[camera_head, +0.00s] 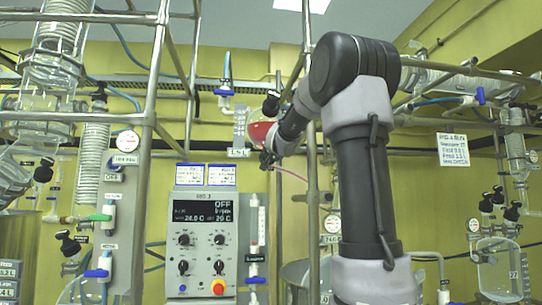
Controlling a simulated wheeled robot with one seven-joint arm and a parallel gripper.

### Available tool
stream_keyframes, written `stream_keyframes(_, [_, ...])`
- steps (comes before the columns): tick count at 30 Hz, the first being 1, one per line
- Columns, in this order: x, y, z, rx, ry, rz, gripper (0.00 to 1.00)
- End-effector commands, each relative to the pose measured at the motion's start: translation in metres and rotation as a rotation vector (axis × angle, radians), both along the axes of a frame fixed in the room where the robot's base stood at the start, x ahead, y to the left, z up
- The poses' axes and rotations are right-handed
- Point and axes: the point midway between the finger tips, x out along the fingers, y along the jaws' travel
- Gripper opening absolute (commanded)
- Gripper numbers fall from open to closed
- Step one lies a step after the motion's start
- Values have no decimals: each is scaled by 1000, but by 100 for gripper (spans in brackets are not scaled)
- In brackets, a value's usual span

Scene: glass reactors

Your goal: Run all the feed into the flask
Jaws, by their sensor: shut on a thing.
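A glass feed vessel (260,131) with red liquid in it hangs behind my arm's wrist, in the upper middle. A clear graduated scale (240,127) stands beside it above a small "1.5 L" label. My gripper (267,159) is at the outlet just under the vessel, shut on what looks like its dark tap; the fingers and tap are small and partly hidden by my wrist. A thin pink line (295,172) runs from there to the right. A large glass vessel (296,272), possibly the flask, is low behind my arm, mostly hidden; its contents cannot be seen.
A control panel (206,243) reading "OFF" stands left of centre. Metal frame poles (313,200) rise close to my arm. Glass condensers (52,55) and valves with blue (96,273) and green handles are at left. Another glass vessel (503,272) is at lower right.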

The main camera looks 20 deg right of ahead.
Motion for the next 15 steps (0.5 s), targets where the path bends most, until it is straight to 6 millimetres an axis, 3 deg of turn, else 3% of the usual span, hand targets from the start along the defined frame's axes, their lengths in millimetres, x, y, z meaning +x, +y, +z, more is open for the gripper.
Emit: stream_keyframes(15, [1,1,-3,-469,141,2,6])
